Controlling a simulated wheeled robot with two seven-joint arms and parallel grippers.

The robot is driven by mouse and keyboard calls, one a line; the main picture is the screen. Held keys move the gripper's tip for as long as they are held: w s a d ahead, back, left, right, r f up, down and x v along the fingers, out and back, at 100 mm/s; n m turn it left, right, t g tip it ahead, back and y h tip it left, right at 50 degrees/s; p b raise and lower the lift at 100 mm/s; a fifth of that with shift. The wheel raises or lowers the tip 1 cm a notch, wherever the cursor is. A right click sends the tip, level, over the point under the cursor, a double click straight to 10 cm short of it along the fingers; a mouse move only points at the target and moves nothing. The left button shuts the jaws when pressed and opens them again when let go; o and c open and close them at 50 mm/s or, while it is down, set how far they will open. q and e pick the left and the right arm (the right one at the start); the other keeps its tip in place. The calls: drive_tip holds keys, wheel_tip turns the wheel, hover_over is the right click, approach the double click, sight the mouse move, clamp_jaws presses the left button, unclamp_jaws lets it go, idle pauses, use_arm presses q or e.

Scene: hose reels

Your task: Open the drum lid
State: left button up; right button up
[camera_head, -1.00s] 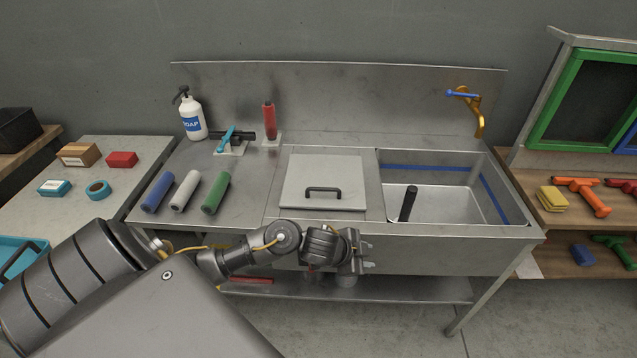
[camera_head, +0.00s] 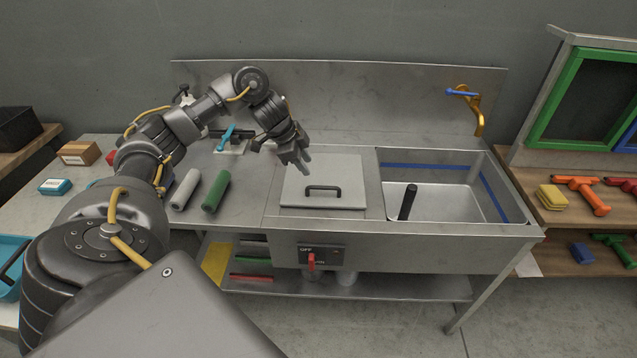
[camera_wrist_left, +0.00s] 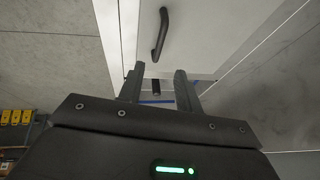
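The drum lid (camera_head: 345,178) is a light grey square panel lying flat and closed in the steel counter. Its black bar handle (camera_head: 323,188) is near the front edge. My left gripper (camera_head: 302,164) is above the lid's left part, up and left of the handle, and apart from it. In the left wrist view the two fingers (camera_wrist_left: 159,84) stand apart with nothing gripped between them. The lid (camera_wrist_left: 215,35) and its dark handle (camera_wrist_left: 160,34) show beyond the fingertips there. My right gripper is not in view.
A red switch lever (camera_head: 311,262) on an OFF/ON plate is on the counter's front. A sink basin (camera_head: 450,202) with a black upright rod (camera_head: 408,202) is right of the lid. White (camera_head: 185,190) and green (camera_head: 216,191) rolls lie to the left. A brass faucet (camera_head: 478,118) is at the back.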

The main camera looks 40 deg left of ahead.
sight(321, 187)
use_arm(q)
drive_tip(key=x, duration=1)
drive_tip(key=shift+f+p, duration=0.2)
drive_tip(key=shift+p, duration=0.1)
clamp_jaws()
